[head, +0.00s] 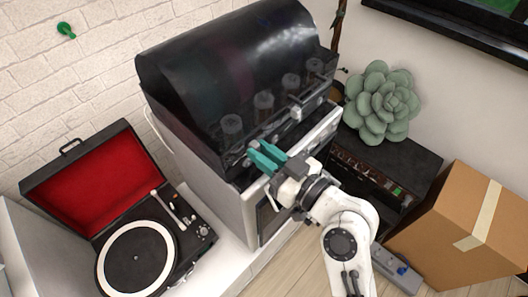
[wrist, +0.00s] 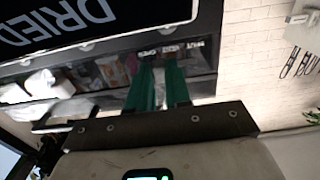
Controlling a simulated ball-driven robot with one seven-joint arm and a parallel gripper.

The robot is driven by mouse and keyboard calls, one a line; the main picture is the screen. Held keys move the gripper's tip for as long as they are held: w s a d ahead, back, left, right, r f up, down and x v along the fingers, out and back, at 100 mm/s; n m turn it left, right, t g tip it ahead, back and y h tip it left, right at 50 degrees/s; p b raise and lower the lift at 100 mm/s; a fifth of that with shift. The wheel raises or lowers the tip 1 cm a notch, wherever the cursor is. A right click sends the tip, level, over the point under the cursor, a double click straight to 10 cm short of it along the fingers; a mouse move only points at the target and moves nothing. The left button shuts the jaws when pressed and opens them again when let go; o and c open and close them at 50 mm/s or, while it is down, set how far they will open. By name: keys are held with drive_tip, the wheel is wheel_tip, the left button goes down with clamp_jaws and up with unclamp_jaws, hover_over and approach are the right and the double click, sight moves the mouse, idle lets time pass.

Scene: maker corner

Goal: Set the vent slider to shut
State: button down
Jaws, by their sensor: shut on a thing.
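The machine with a dark, curved, glossy lid (head: 230,60) stands mid-picture in the head view. My gripper (head: 264,156) has teal fingers and reaches the lower left part of the machine's front edge, just under the lid. In the wrist view my gripper (wrist: 160,68) is shut on a small part at the slotted strip below the dark panel. That part seems to be the vent slider, but the fingers hide most of it. Its exact place along its travel cannot be made out.
A record player (head: 137,255) with an open red-lined lid stands at the left. A succulent (head: 381,103) sits on a black amplifier (head: 385,165) at the right. A cardboard box (head: 450,235) stands at the lower right.

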sight(238, 155)
drive_tip(key=shift+s, duration=0.1)
drive_tip(key=shift+s+a, duration=1.05)
drive_tip(key=shift+s, duration=0.2)
drive_tip(key=c, duration=1)
unclamp_jaws()
drive_tip(key=shift+c, duration=0.2)
drive_tip(key=shift+s+d+f, duration=0.1)
drive_tip(key=shift+s+d, duration=0.2)
drive_tip(key=shift+d, duration=0.1)
drive_tip(key=b+v, duration=0.3)
drive_tip(key=v, duration=0.7)
